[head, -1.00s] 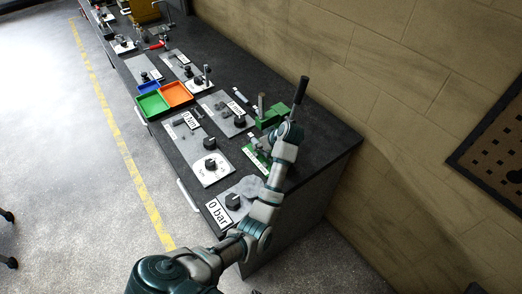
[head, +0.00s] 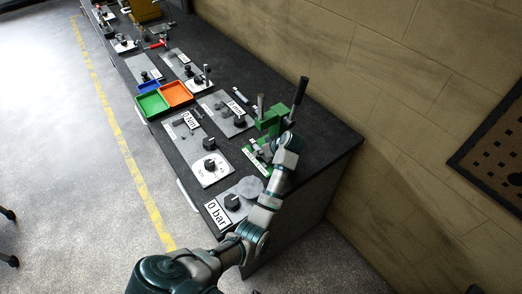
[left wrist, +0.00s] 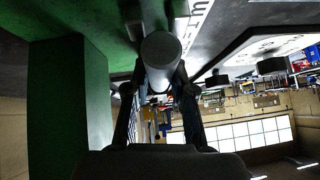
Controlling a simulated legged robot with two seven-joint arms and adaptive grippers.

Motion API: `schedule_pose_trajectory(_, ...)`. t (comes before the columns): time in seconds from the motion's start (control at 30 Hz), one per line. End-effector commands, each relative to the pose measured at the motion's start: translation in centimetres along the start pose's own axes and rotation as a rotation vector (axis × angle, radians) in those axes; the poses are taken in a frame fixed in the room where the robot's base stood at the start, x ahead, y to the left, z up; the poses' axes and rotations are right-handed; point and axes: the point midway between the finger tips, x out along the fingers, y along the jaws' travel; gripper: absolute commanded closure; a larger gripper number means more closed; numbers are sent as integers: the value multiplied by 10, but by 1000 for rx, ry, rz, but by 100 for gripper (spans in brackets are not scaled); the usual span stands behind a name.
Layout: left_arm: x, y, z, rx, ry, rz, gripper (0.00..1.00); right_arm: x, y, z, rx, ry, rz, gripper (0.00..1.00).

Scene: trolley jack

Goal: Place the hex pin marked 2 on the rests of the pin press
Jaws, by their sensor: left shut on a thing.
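The green pin press (head: 270,121) with its black lever (head: 300,91) stands near the far right end of the bench. My left gripper (left wrist: 160,82) is shut on a grey pin (left wrist: 161,52), seen nearly end-on in the left wrist view. Its mark does not show. A green upright of the press (left wrist: 68,100) fills the left of that view, close beside the gripper. In the head view my left wrist is right at the press and hides part of it. The rests cannot be made out, nor whether the pin touches them. My right gripper is not in view.
Panels with black knobs, one with a "0 bar" card (head: 222,210), lie along the bench's near side. Green (head: 152,104), orange (head: 176,93) and blue (head: 148,86) trays stand farther left. A brick wall (head: 380,80) rises behind the bench.

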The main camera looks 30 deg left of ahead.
Motion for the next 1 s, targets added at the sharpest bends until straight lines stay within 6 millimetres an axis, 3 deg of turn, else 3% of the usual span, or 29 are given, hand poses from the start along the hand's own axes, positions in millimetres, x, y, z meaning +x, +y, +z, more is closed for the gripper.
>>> schedule_pose_trajectory(0.27, 4, 0, 2, -1, 1, 2, 100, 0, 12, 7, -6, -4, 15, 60)
schedule_pose_trajectory(0.3, 5, 0, 2, 0, -1, 1, 74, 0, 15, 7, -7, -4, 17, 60)
schedule_pose_trajectory(0.4, 5, 0, 2, 0, -1, 1, 51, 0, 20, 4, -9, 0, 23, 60)
schedule_pose_trajectory(0.67, 5, 0, 2, 0, -2, 1, 51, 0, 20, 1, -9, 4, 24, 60)
schedule_pose_trajectory(0.8, 1, 0, -1, -1, 0, 1, 51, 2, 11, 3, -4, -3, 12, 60)
schedule_pose_trajectory(0.87, -2, 0, -4, -1, 1, 2, 51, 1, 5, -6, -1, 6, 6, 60)
schedule_pose_trajectory(1.0, -35, 0, -5, 0, -2, 6, 51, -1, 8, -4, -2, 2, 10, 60)
